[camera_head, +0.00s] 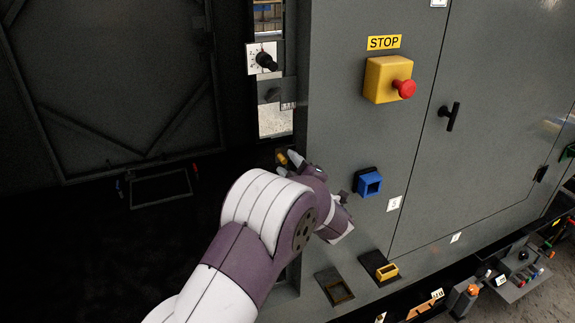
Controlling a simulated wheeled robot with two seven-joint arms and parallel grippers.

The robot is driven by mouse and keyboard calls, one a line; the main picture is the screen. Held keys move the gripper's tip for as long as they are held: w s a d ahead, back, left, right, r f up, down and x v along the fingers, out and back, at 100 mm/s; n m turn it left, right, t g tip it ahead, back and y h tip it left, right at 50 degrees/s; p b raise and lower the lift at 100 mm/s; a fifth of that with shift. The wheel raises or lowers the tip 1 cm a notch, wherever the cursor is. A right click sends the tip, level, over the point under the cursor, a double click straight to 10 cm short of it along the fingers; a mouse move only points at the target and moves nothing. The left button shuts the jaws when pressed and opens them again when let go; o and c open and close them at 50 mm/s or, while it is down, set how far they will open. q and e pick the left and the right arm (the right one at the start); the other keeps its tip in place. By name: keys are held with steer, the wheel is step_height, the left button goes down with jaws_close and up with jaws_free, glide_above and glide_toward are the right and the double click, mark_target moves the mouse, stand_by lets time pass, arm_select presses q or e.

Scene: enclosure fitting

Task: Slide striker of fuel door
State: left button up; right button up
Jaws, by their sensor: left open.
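My left gripper (290,163) reaches in from the bottom left and is open. Its pale fingertips are near the lower end of the tall opening at the edge of the grey enclosure panel. A small yellowish part (282,157) shows beside the fingertips; I cannot tell whether they touch it. A dark framed door (110,75) fills the left side. I cannot tell for sure which part is the fuel door or its striker; my forearm and wrist hide part of the panel edge. My right gripper is not in view.
A yellow box with a red stop button (403,88), a blue socket (369,183) and a yellow-rimmed socket (387,271) stick out of the panel. A black rotary switch (266,61) sits above the gripper. A black handle (449,117) stands at right.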

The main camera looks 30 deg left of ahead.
arm_select(q)
steer(key=b+v, duration=0.2)
steer(key=v, duration=0.9)
steer(key=shift+b, duration=0.4)
steer(key=shift+d, duration=0.15)
